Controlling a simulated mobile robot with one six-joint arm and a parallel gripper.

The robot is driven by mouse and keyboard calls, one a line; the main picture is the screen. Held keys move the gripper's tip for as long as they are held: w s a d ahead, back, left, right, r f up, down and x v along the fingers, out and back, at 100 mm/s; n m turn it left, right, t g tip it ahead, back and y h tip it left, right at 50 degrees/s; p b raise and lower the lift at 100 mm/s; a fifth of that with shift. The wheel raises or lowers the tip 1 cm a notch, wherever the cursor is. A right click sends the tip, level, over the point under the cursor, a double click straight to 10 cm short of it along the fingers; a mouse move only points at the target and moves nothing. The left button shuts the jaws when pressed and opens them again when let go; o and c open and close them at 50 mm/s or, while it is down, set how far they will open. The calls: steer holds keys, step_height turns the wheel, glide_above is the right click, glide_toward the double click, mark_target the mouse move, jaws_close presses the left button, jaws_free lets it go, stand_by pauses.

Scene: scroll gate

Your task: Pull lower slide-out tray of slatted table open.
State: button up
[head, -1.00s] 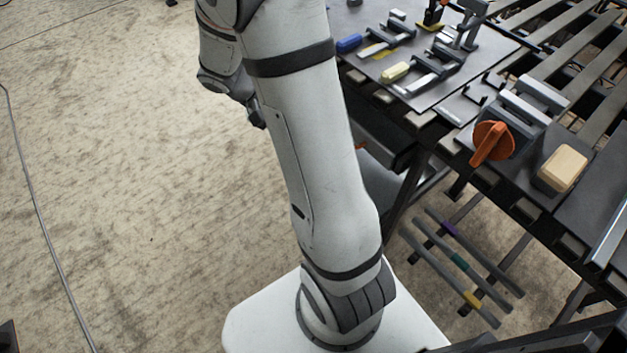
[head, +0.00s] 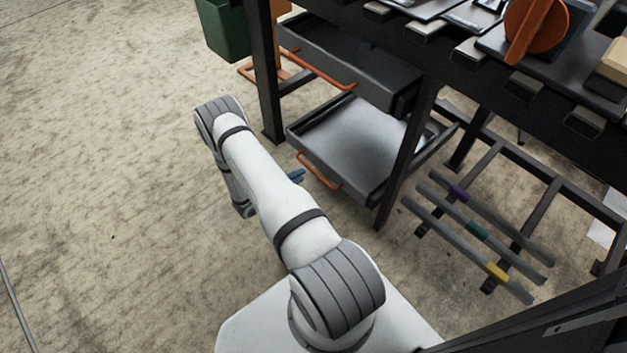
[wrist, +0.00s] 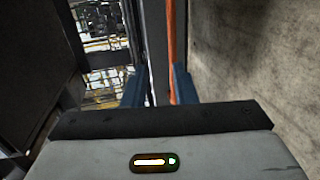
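The slatted table (head: 447,62) stands at the right in the head view. Its lower slide-out tray (head: 352,138) is a shallow dark grey tray with an orange bar handle (head: 320,172) on its front. My gripper (head: 298,176) is low, close to this handle; only a blue finger shows past my arm. In the wrist view my gripper (wrist: 158,88) has its two blue fingers apart. The orange handle (wrist: 171,45) runs lengthwise between them, nearer the right finger. Contact with it cannot be told.
An upper drawer (head: 345,62) with its own orange handle is above the tray. Dark table legs (head: 405,165) flank the tray. A low rack of bars (head: 480,235) is at the right, a green bin (head: 224,28) behind. The floor at the left is clear.

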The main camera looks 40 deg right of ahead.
mark_target(314, 171)
steer(key=x, duration=0.2)
steer(key=f+b+x, duration=0.1)
steer(key=x, duration=0.2)
steer(key=b+x, duration=0.1)
steer(key=x, duration=0.2)
steer(key=shift+a+f, duration=0.1)
steer(key=shift+f, duration=0.3)
steer(key=shift+s, duration=0.1)
jaws_close()
